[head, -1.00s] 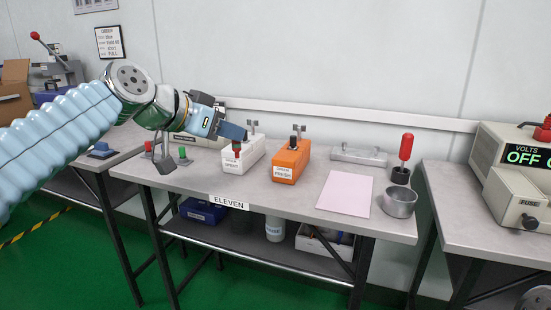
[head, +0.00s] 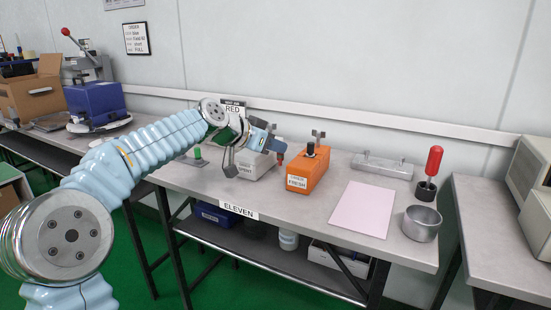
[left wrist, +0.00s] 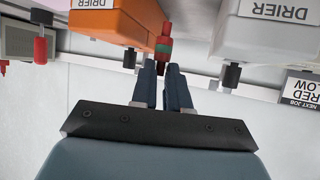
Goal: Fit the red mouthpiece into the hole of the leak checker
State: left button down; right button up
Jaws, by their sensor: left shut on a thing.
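My left gripper (left wrist: 163,70) is shut on a small red piece with a teal band (left wrist: 164,43), apparently the red mouthpiece. In the head view the gripper (head: 279,148) and the red piece (head: 281,158) are between a white box (head: 256,168) and an orange box (head: 308,172). The left wrist view, upside down, shows the orange box (left wrist: 113,17) and white box (left wrist: 262,38) on either side of the piece. Both boxes have DRIER labels and a dark knob. I cannot tell which thing is the leak checker, and no hole is clear. My right gripper is out of view.
A red-handled tool (head: 433,160) stands in a dark holder beside a metal cup (head: 421,224). A pink sheet (head: 361,209) lies in front, and a grey metal fixture (head: 382,166) is behind. A green-topped piece (head: 197,154) is left of the white box.

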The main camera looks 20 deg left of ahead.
pick_arm(q)
jog(key=shift+w+a+f, duration=0.1)
jog(key=shift+w+f, duration=0.3)
jog(key=shift+f, duration=0.1)
jog(key=shift+w+f+b, duration=0.1)
jog(key=shift+f+b, duration=0.2)
jog(key=shift+f, duration=1.35)
jog(key=shift+f+b, duration=0.2)
jog(key=shift+b, duration=0.1)
jog(key=c, duration=1.4)
grip_release()
jog(key=shift+r, duration=0.1)
